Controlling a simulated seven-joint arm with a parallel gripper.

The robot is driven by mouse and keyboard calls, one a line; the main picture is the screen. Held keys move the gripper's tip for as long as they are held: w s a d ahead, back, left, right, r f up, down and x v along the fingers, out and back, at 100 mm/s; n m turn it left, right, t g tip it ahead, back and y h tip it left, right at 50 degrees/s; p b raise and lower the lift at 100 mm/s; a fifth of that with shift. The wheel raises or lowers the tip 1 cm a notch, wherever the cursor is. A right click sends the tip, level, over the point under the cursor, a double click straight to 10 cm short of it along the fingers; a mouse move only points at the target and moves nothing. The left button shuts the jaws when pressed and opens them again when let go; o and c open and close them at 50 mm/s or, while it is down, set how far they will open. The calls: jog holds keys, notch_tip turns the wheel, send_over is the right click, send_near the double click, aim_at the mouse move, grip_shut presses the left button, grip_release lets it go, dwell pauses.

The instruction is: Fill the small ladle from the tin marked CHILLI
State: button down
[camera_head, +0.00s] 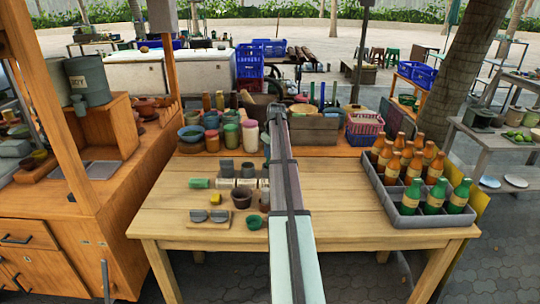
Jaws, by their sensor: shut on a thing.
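My arm reaches up through the middle of the view from the bottom edge, over the wooden table. My gripper and anything in it are not visible; the arm may cover them. Short grey tins stand in a row with pale labels in front: a left tin (226,168) and a middle tin (248,170). Something similar shows partly at the arm's left edge. The labels are too small to read, so I cannot tell which is CHILLI. I cannot make out the small ladle. A dark bowl (241,198) and a small green bowl (255,222) stand in front of the tins.
Coloured jars (231,137) and a wooden crate (315,130) stand behind. A grey bottle crate (403,218) fills the right end.

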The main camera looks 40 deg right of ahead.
jog(key=shift+r, duration=1.9)
